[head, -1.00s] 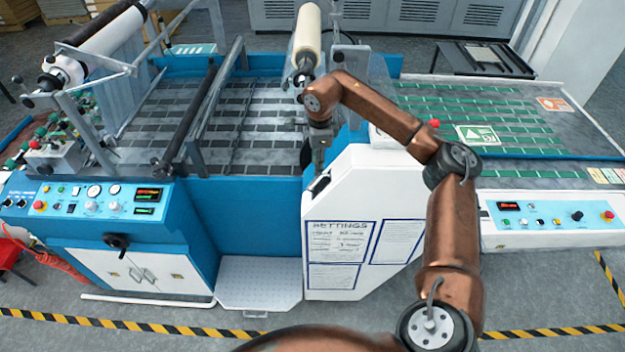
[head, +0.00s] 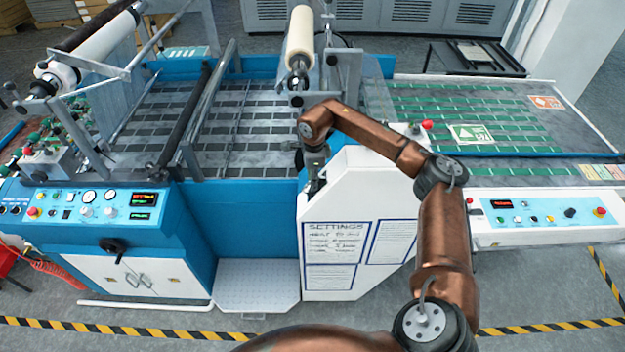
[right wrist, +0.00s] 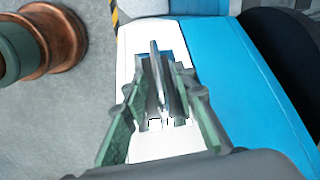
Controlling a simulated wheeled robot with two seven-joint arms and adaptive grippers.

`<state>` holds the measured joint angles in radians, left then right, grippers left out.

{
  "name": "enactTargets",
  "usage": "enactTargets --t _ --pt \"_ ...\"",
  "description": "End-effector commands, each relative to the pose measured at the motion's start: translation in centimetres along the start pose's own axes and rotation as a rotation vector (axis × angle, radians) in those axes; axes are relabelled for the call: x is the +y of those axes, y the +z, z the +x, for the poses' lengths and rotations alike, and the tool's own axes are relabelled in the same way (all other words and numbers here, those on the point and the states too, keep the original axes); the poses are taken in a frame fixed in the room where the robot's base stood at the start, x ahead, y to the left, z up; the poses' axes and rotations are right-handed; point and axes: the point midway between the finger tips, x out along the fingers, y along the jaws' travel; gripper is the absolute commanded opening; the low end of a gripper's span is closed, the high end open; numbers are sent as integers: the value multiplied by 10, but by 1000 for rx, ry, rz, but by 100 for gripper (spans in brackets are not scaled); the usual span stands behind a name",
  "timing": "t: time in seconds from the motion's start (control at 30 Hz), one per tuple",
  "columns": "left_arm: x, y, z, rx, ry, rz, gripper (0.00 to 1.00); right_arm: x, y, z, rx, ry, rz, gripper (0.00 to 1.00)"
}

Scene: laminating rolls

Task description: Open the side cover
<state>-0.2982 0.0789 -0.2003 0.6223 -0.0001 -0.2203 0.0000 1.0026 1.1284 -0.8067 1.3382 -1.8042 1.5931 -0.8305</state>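The side cover (head: 360,195) is the white panel at the front of the machine, with printed settings sheets on it. It looks closed. Its handle (right wrist: 155,65) is a slim upright bar near the cover's upper left edge. My right gripper (head: 316,185) points down at this handle. In the right wrist view my right gripper (right wrist: 160,115) is open, with its green-padded fingers on either side of the handle and gaps showing beside it. In the head view the gripper mostly hides the handle. My left gripper is not in view.
The blue machine front (head: 245,210) is left of the cover, above a white step plate (head: 255,285). A control panel (head: 545,217) is to the right. A film roll (head: 300,40) stands behind my right arm. The floor in front is clear.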

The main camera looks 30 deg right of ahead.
Motion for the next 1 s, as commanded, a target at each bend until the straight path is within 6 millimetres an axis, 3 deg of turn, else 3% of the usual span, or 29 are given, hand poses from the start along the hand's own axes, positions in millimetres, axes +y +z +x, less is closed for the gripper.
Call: enactTargets --t 0.4,1.0 --pt "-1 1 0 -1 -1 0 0 0 0 0 0 0 0 0" --pt "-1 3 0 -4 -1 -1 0 0 0 -1 0 0 -1 0"
